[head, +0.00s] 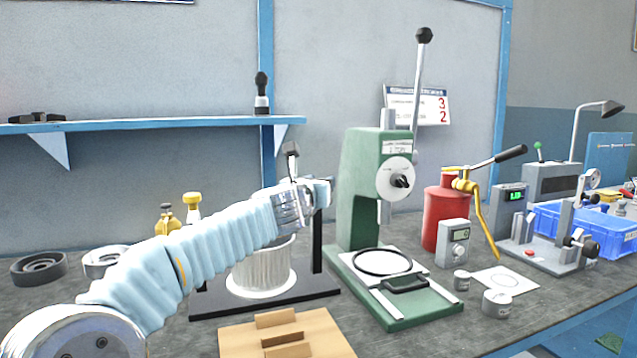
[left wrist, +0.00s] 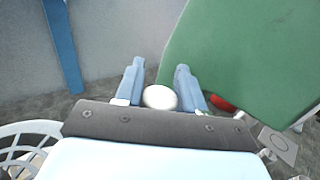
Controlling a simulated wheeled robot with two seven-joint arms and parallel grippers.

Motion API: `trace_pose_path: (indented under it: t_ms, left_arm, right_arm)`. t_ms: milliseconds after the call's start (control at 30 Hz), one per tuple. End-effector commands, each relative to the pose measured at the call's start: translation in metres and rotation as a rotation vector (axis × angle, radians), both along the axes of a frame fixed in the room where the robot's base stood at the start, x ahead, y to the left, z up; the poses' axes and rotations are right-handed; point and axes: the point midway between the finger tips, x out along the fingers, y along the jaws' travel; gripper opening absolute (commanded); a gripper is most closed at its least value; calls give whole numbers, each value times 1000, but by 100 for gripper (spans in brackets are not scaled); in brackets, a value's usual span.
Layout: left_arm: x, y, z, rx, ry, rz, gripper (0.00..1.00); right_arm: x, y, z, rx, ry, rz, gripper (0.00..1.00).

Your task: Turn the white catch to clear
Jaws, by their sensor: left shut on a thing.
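My left gripper (head: 318,194) is at the upper part of a black stand (head: 317,232), left of the green press. In the left wrist view, the gripper (left wrist: 158,88) is shut on a white rounded piece, which I take to be the white catch (left wrist: 160,97). It sits between the two blue fingers. In the head view the catch is hidden by the gripper, so I cannot tell which way it is turned. A white ribbed wheel (head: 262,272) sits on the stand's base, partly behind my arm. My right gripper is not in view.
The green press (head: 362,200), with a white dial (head: 396,178), stands close right of the gripper. A wooden block (head: 283,335) lies in front. A red canister (head: 445,215) and blue crate (head: 590,232) stand further right. Grey rings (head: 38,268) lie at left.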

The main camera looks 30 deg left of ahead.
Motion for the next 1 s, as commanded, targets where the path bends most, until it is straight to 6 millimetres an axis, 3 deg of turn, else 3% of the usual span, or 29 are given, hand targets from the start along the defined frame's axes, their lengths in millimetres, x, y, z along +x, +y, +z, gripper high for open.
trace_pose_path:
  t_ms: [67,100,233,500,633,1000]
  left_arm:
    - [0,0,0,0,-1,0,0]
    - [0,0,0,0,-1,0,40]
    - [0,0,0,0,-1,1,59]
    - [-1,0,0,0,-1,1,59]
    - [-11,-2,0,0,-2,1,59]
    - [-94,-20,1,1,-3,1,59]
  right_arm:
    - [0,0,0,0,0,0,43]
    - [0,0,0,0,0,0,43]
    - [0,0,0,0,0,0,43]
    - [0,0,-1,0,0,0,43]
    - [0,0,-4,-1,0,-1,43]
    - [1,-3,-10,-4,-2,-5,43]
